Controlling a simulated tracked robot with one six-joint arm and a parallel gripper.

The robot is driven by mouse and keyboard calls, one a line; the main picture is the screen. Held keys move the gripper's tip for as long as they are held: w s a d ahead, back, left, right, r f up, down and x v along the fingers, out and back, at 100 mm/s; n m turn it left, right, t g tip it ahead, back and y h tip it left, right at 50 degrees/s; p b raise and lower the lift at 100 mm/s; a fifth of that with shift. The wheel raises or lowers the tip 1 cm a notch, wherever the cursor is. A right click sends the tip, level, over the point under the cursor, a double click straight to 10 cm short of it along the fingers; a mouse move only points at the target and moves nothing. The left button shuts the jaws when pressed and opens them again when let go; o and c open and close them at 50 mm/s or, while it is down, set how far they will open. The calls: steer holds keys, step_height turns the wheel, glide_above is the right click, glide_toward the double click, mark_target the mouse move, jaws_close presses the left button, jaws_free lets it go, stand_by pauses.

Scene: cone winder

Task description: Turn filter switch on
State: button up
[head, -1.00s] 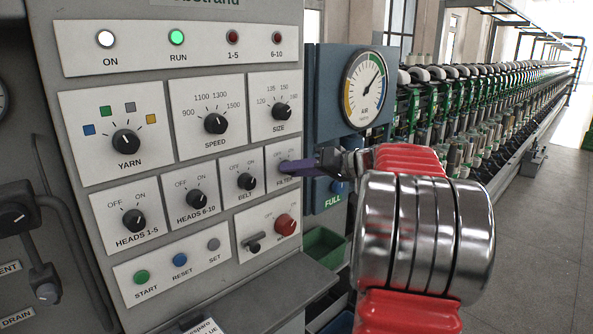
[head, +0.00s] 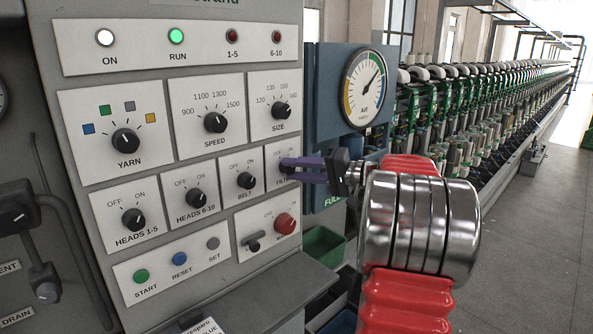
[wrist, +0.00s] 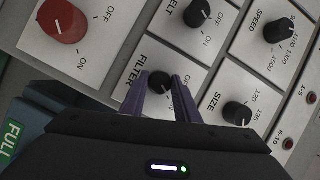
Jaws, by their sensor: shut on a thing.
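The filter switch (wrist: 160,82) is a small black rotary knob on its own white plate (head: 273,158), at the right end of the lower switch row. My gripper (head: 288,168) reaches it from the right with its purple fingers. In the wrist view my gripper (wrist: 163,86) has one finger on each side of the knob and is shut on it. In the head view the fingers cover the knob and part of the FILTER label. The knob's pointer setting cannot be read clearly.
The belt switch (head: 246,181) sits just left of the filter plate, and the size knob (head: 281,111) above. A red knob (head: 286,223) lies below. A blue gauge box (head: 330,85) stands close on the right, beside my arm.

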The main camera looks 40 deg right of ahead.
steer(key=shift+d+f, duration=0.1)
steer(key=shift+d, duration=0.05)
steer(key=o, duration=1)
steer(key=shift+o, duration=0.2)
steer(key=v, duration=1.3)
steer(key=shift+s, duration=0.4)
steer(key=shift+d, duration=0.1)
